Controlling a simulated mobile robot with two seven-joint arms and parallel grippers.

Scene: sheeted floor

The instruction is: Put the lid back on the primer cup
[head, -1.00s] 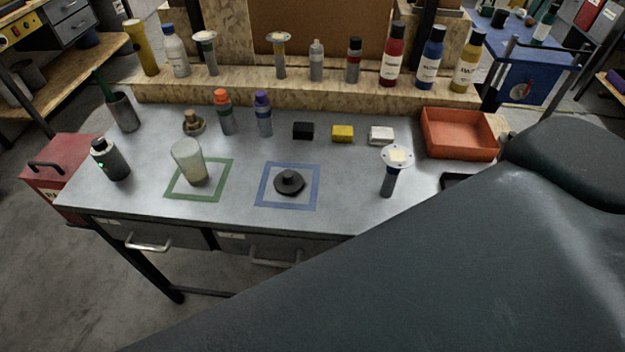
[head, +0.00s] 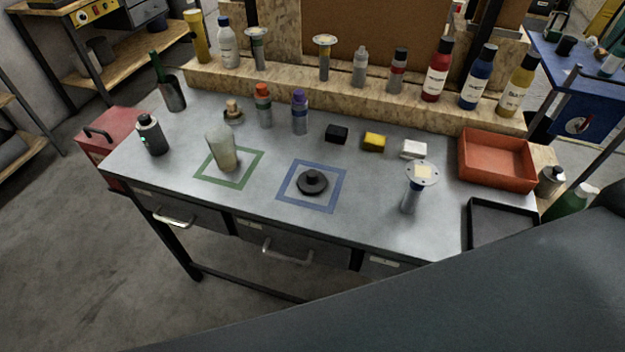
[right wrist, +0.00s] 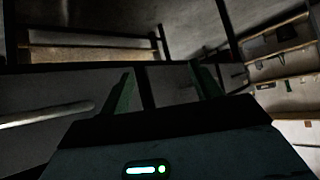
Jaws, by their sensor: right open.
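The primer cup (head: 221,148) is a translucent, pale cup standing without a lid inside the green taped square (head: 243,183) on the grey workbench. The lid (head: 312,182) is black and round with a knob on top. It lies inside the blue taped square (head: 335,206), to the right of the cup and apart from it. My right gripper (right wrist: 165,85) shows in the right wrist view, open with nothing between its fingers. It faces dark shelving and a wall, away from the cup and lid. My left gripper is in neither view.
A dark grey bottle (head: 151,134) stands left of the cup. Two capped bottles (head: 300,112) stand behind. Black, yellow and white blocks (head: 374,142) lie behind the lid. A flat-topped stand (head: 412,190), an orange bin (head: 497,160) and a black tray (head: 498,224) are at right.

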